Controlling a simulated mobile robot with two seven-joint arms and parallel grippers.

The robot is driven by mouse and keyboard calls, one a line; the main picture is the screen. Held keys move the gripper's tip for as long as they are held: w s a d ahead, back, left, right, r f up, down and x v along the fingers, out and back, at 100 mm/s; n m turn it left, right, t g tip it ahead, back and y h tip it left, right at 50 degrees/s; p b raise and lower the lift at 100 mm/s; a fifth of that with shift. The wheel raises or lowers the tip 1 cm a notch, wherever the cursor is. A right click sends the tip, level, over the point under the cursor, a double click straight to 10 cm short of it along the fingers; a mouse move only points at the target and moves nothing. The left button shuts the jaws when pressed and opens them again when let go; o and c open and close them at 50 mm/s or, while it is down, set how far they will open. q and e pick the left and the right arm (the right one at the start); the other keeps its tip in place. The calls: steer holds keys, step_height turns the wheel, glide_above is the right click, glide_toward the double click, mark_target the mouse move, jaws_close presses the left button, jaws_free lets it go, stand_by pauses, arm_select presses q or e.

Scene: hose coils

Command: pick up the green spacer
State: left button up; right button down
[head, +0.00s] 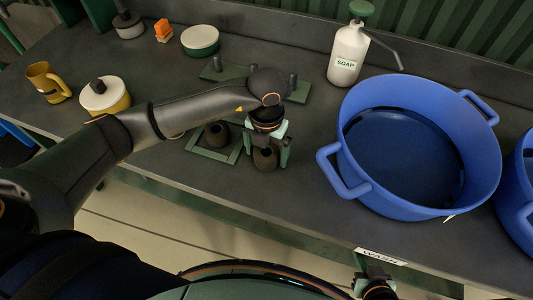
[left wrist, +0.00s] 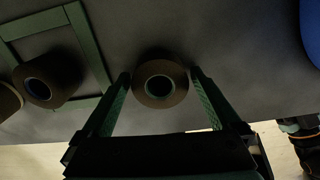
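A dark brown round piece with a hole and a greenish inner ring (left wrist: 159,86) stands between my left gripper's fingers in the left wrist view. It also shows under the gripper in the head view (head: 265,159). It may be the green spacer; its outside does not look green. My left gripper (left wrist: 160,80) is open, one finger on each side of the piece; I cannot tell whether they touch it. A similar piece with a bluish inner ring (left wrist: 42,91) stands to the left, inside a square green frame (left wrist: 88,38). My right gripper (head: 376,287) shows only partly at the bottom; its fingers are unclear.
A large blue tub (head: 345,170) stands to the right, with a soap bottle (head: 347,55) behind it. A green plate with pegs (head: 297,92) lies behind my left gripper. A yellow mug (head: 48,82) and a lidded pot (head: 105,97) stand at left. The bench's front edge is close.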

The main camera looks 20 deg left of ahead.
arm_select(q)
steer(key=shift+r, duration=0.1)
steer(key=c, duration=1.3)
